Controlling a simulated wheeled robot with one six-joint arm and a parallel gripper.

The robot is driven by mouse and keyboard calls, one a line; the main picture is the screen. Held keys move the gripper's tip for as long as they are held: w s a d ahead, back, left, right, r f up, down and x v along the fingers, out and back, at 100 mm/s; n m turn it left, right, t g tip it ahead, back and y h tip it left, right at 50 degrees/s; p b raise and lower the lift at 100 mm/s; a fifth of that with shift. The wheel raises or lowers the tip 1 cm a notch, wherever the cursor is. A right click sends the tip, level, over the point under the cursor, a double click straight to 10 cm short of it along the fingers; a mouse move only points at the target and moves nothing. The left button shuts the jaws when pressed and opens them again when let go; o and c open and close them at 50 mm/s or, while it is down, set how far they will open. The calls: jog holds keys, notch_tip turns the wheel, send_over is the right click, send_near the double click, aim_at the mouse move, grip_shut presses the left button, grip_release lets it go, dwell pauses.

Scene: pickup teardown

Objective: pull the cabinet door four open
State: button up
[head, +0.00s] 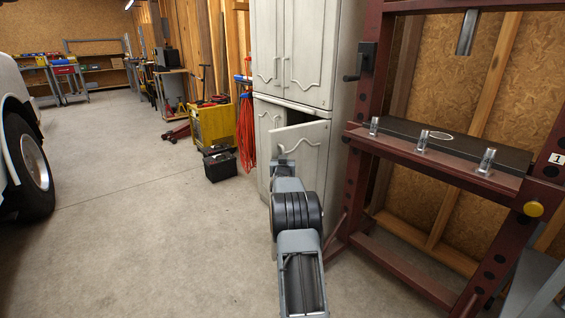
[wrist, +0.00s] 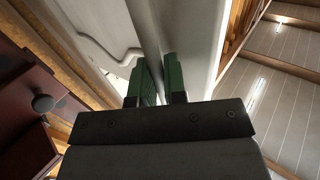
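The white cabinet stands in the middle of the head view, with two closed upper doors (head: 290,50). Its lower right door (head: 308,150) is ajar, with a dark gap along its top. I cannot tell which door is number four. My gripper (head: 284,163) is at the free left edge of that lower door. In the wrist view, the green fingers of my gripper (wrist: 160,82) stand close on either side of a pale upright edge (wrist: 147,35), with a moulded door panel (wrist: 88,25) to the left. Whether they press on the edge is not clear.
A dark red press frame (head: 365,165) with a black plate (head: 450,145) stands close on the right. A black box (head: 220,165) and yellow cabinet (head: 212,124) stand left of the white cabinet. The concrete floor (head: 140,230) is clear; a white vehicle (head: 15,95) is far left.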

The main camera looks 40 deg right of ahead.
jog(key=o, duration=0.3)
jog(key=shift+s+d+r, duration=0.1)
jog(key=shift+s+d, duration=0.2)
jog(key=shift+d, duration=0.1)
jog(key=shift+o, duration=0.8)
jog(key=shift+w+a, duration=0.25)
jog(key=shift+a, duration=0.05)
jog(key=p+v, duration=0.2)
jog(key=v, duration=1.2)
jog(key=shift+p, duration=0.4)
jog(key=shift+w, duration=0.1)
